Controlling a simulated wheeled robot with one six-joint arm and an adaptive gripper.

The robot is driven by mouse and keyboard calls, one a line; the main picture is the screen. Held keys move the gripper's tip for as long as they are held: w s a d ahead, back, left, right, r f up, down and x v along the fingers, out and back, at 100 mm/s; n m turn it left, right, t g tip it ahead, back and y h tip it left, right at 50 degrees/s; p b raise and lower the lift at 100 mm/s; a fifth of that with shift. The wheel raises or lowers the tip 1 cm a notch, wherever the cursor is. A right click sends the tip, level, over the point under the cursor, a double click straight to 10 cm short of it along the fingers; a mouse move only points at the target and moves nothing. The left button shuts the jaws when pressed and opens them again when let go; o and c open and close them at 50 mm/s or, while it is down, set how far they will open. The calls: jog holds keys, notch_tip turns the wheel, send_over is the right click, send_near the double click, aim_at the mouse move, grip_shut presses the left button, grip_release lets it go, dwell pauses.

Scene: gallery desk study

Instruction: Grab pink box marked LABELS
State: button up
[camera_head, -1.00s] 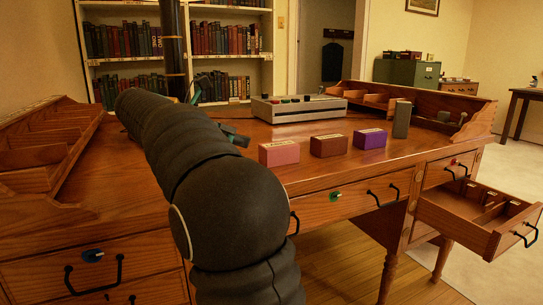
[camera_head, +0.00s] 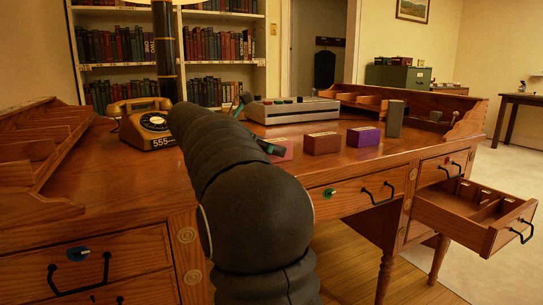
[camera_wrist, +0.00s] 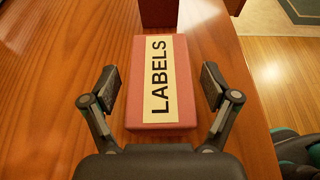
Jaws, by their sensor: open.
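The pink box (camera_wrist: 183,112) lies on the desk top in the wrist view, with a cream strip on top reading LABELS. My gripper (camera_wrist: 161,85) is open, with one finger on each side of the box's near part. Gaps show between the fingers and the box sides, and it does not hold the box. In the head view a small part of the pink box (camera_head: 285,154) shows. My arm hides the rest of it and most of my gripper.
On the desk (camera_head: 130,180), a brown-red box (camera_head: 322,144), a purple box (camera_head: 363,137) and a grey upright block (camera_head: 395,119) stand right of the pink box. A grey button console (camera_head: 292,111) is behind, a telephone (camera_head: 146,125) left. A drawer (camera_head: 475,220) is open at right.

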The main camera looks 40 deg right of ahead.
jog(key=shift+s+d+f, duration=0.1)
jog(key=shift+d+f, duration=0.05)
jog(key=shift+d, duration=0.25)
jog(key=c, duration=1.1)
